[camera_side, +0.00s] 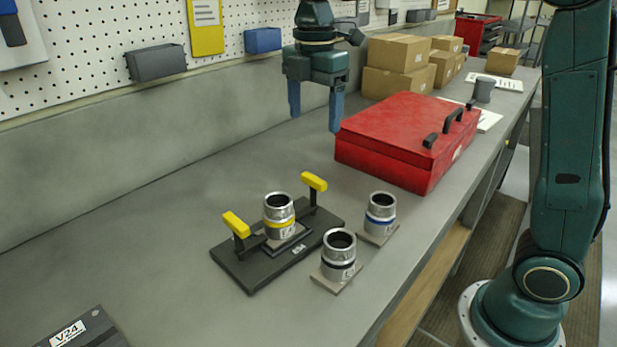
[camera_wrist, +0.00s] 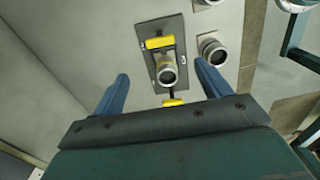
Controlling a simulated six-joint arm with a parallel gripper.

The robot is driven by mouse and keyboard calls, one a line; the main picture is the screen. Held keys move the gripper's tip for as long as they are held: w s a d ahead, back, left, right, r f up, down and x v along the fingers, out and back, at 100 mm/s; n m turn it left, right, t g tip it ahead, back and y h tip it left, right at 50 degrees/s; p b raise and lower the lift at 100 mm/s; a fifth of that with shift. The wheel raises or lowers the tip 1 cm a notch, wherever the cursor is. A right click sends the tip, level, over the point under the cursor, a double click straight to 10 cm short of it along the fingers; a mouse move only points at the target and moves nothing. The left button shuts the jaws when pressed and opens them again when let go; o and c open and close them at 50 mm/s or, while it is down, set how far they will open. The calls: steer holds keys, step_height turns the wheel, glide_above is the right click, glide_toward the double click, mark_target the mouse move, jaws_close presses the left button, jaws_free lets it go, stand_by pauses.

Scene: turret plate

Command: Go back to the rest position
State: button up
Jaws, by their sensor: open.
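My gripper (camera_side: 314,112) is open and empty, raised above the bench behind the turret plate. Its two blue fingers also show in the wrist view (camera_wrist: 162,88), with nothing between them. The black turret plate (camera_side: 246,273) lies on the bench with two yellow-handled clamps (camera_side: 236,225) on it. A metal cylinder with a yellow band (camera_side: 279,212) stands upright on the plate between the clamps. A cylinder with a black band (camera_side: 339,252) and one with a blue band (camera_side: 380,212) stand upright on small square bases to the right of the plate.
A red toolbox (camera_side: 400,140) sits on the bench, right of my gripper. A dark box marked V24 (camera_side: 85,330) is at the front left. The bench's left middle (camera_side: 130,210) is clear.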

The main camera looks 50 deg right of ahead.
steer(key=shift+r, duration=0.5)
steer(key=s+d+f+m+t, duration=0.1)
steer(key=s+f+m+t, duration=0.1)
steer(key=s+m, duration=0.6)
steer(key=s+d+f+m+t, duration=0.1)
steer(key=s+f+m+t, duration=0.2)
steer(key=s+m, duration=0.6)
steer(key=shift+s+d+f+t, duration=0.15)
steer(key=shift+s+d+t, duration=0.2)
steer(key=shift+s, duration=2.75)
